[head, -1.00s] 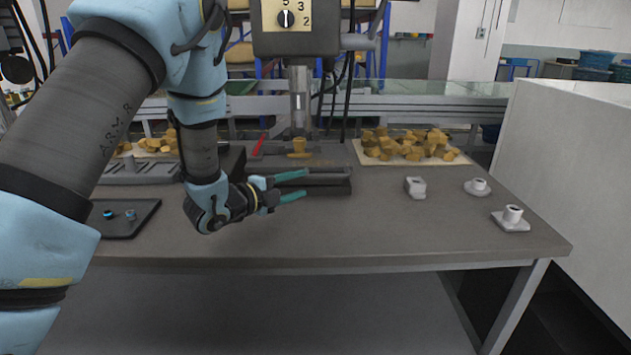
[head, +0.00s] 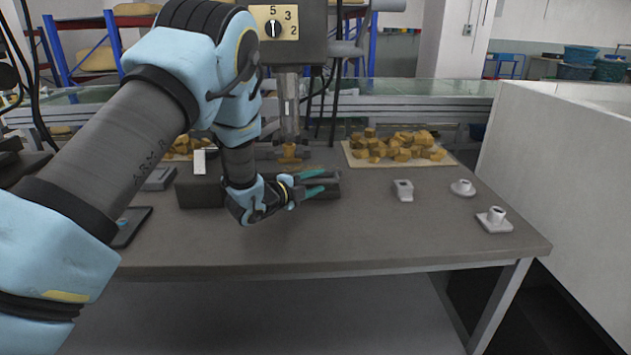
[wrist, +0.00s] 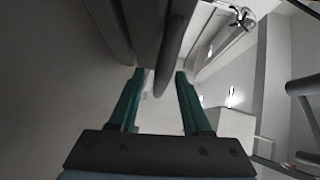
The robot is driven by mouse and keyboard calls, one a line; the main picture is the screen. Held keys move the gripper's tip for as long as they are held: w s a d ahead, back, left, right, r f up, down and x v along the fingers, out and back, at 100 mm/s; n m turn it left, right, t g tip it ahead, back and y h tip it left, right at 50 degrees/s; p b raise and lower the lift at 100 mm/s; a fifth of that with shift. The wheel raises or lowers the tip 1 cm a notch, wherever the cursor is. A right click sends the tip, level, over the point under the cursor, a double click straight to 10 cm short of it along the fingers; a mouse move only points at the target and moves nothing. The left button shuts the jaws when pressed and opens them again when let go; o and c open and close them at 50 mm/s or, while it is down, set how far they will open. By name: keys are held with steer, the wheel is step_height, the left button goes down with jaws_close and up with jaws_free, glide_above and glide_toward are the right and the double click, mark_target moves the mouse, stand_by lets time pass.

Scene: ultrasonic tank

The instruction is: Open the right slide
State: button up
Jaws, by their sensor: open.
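A dark layered block (head: 333,191), which looks like the slide, lies on the table's back middle, below the machine head. Much of it is hidden behind my gripper (head: 322,181). My gripper points right with its two green fingers apart, in front of the block's right part. In the wrist view my gripper (wrist: 160,74) is open. A grey rounded bar (wrist: 176,40) shows just beyond the fingertips, in line with the gap. I cannot tell whether the fingers touch it, and nothing is clearly held.
A dark box (head: 198,192) stands left of my gripper. A board (head: 430,163) of yellow-brown pieces lies at the back right. Small white parts (head: 403,190), (head: 463,188), (head: 495,219) stand on the right. The table's front middle (head: 330,235) is clear. A white wall (head: 560,160) borders the right.

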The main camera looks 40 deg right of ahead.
jaws_close()
stand_by(1.4)
